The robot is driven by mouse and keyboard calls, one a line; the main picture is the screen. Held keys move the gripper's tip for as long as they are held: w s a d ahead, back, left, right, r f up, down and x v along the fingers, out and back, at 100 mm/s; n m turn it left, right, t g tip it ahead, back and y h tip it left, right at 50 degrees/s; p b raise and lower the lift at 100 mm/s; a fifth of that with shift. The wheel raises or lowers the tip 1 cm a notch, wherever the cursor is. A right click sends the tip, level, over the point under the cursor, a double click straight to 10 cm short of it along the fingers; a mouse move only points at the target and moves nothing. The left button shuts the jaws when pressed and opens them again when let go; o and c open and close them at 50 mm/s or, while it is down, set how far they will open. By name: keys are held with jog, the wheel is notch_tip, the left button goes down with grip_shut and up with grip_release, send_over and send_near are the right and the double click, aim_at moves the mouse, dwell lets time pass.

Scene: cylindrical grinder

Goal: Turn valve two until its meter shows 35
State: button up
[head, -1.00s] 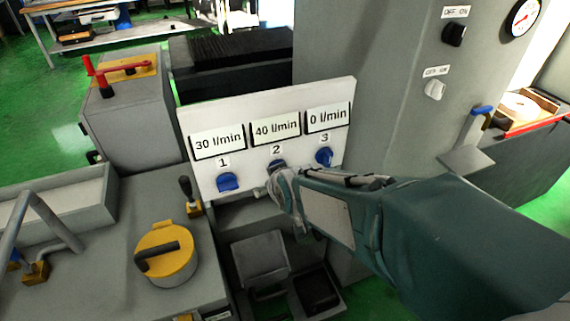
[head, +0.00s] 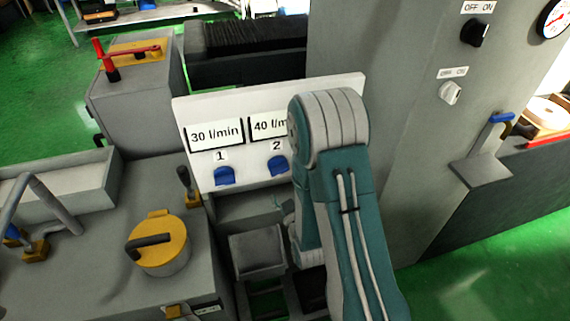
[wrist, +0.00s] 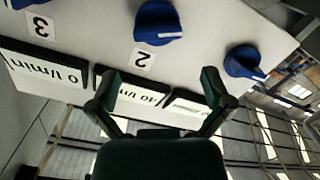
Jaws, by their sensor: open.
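Valve two is a blue knob (head: 278,165) on the white panel, under its label 2. Its meter (head: 264,127) reads 40 l/min, its right part hidden by my arm in the head view. The wrist view sees the panel upside down, with knob two (wrist: 158,22) at the top middle and its meter (wrist: 138,95) partly behind a finger. My gripper (wrist: 158,82) is open and empty, apart from knob two, which lies beyond the fingertips. In the head view my arm hides most of the gripper and the third valve and meter.
Knob one (head: 224,176) sits left of valve two, under a meter (head: 215,134) reading 30 l/min. It also shows in the wrist view (wrist: 243,62). The third meter (wrist: 40,72) reads 0 l/min. A grey machine column (head: 400,150) stands right of the panel.

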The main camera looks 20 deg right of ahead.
aim_at(281, 174)
jog(key=shift+t, duration=0.3)
jog(key=w, duration=1)
jog(key=shift+w+d+f, duration=0.1)
jog(key=shift+d+f, duration=0.1)
jog(key=shift+f, duration=0.15)
jog(key=c, duration=0.8)
